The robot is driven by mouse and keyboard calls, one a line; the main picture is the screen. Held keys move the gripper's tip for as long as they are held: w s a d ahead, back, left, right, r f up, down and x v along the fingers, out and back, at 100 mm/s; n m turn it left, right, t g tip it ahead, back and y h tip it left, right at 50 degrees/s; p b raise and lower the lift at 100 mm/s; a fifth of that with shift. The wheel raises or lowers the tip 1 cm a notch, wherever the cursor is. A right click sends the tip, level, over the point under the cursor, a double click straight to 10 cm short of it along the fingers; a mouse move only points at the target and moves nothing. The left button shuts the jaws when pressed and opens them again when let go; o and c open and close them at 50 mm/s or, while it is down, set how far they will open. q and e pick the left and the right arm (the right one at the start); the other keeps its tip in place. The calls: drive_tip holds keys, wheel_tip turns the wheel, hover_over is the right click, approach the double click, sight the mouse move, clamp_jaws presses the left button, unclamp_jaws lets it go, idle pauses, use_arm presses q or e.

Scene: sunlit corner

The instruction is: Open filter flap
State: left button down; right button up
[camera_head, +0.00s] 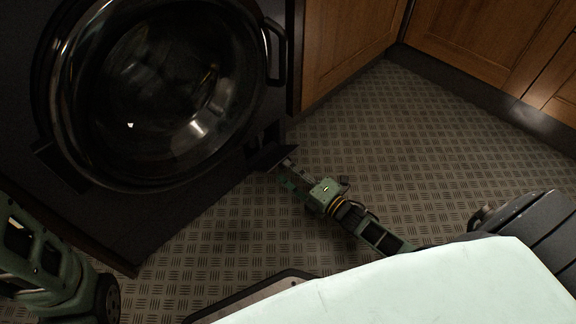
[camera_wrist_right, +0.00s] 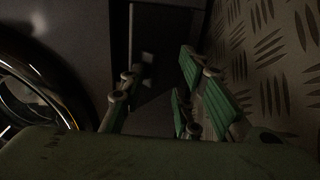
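The filter flap (camera_head: 270,157) is a small dark panel low on the front of the black washing machine (camera_head: 120,215), below and right of the round door. It juts out from the front, tilted open, with a dark recess (camera_head: 266,136) above it. My right gripper (camera_head: 287,170) is low above the floor, right at the flap's outer edge. In the right wrist view its green fingers (camera_wrist_right: 158,88) are spread apart, with the dark flap (camera_wrist_right: 152,115) showing between them; contact cannot be told. Only part of my left arm shows at the lower left; its gripper is out of view.
The machine's round glass door (camera_head: 160,95) with its handle (camera_head: 277,52) is above the flap. Wooden cabinets (camera_head: 345,40) stand to the right and back. The patterned metal floor (camera_head: 420,140) is clear to the right of the gripper.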

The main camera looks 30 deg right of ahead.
drive_tip(key=shift+s+d+f+b, duration=0.15)
drive_tip(key=shift+s+d+f, duration=0.25)
drive_tip(key=shift+s, duration=0.4)
drive_tip(key=shift+s+d+f+b, duration=0.25)
drive_tip(key=shift+s+f, duration=0.2)
drive_tip(key=shift+s, duration=0.3)
drive_tip(key=shift+s+d+f+b, duration=0.1)
drive_tip(key=shift+s+d+f, duration=0.3)
drive_tip(key=shift+s, duration=0.4)
drive_tip(key=v, duration=1.2)
drive_tip(key=shift+r, duration=0.1)
drive_tip(key=shift+s+a, duration=0.1)
